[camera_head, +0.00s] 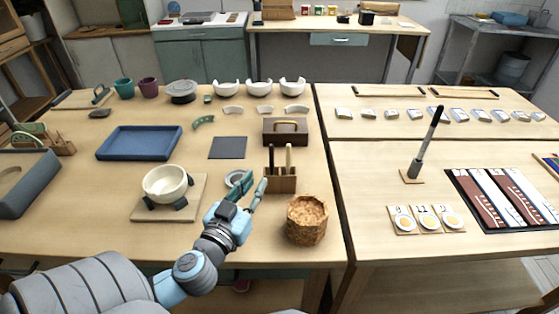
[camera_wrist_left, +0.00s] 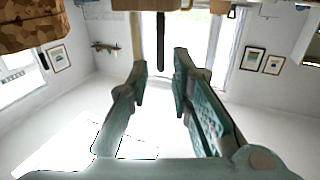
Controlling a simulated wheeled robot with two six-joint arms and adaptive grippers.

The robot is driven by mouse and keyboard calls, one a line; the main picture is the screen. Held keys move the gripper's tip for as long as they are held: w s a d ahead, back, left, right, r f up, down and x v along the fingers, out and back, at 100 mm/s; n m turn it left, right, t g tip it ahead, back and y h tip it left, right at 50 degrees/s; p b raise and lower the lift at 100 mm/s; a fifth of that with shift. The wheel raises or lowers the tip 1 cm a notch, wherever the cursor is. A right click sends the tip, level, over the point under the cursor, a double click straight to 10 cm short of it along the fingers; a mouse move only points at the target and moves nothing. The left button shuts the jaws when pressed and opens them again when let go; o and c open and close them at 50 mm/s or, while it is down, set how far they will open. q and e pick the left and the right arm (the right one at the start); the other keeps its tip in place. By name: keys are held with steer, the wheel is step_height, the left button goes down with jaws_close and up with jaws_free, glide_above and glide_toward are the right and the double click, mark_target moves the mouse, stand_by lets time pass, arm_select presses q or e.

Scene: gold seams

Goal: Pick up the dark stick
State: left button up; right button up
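The dark stick (camera_head: 271,156) stands upright in a wooden holder (camera_head: 281,184), beside a pale stick (camera_head: 289,157). My left gripper (camera_head: 251,183) is open and empty, just left of the holder and apart from the sticks. In the left wrist view, which looks upside down, the dark stick (camera_wrist_left: 160,42) hangs from the holder (camera_wrist_left: 145,4) at the top. It lines up with the gap between the fingertips of my left gripper (camera_wrist_left: 161,67), beyond them. The pale stick (camera_wrist_left: 136,36) is just to its left. My right gripper is not in view.
A cork-like pot (camera_head: 307,220) stands in front of the holder, close to my gripper. A cream bowl (camera_head: 165,184) sits on a board at the left. A lidded wooden box (camera_head: 285,132) is behind the holder. A dark square mat (camera_head: 228,148) lies behind my gripper.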

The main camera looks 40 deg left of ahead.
mark_target(271, 158)
arm_select(q)
steer(key=x, duration=1)
steer(key=shift+w+r+p, duration=0.25)
steer(key=shift+w+p, duration=0.05)
steer(key=shift+p, duration=0.1)
steer(key=shift+a+f, duration=0.1)
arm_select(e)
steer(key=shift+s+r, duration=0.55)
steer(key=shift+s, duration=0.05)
arm_select(q)
jaws_close()
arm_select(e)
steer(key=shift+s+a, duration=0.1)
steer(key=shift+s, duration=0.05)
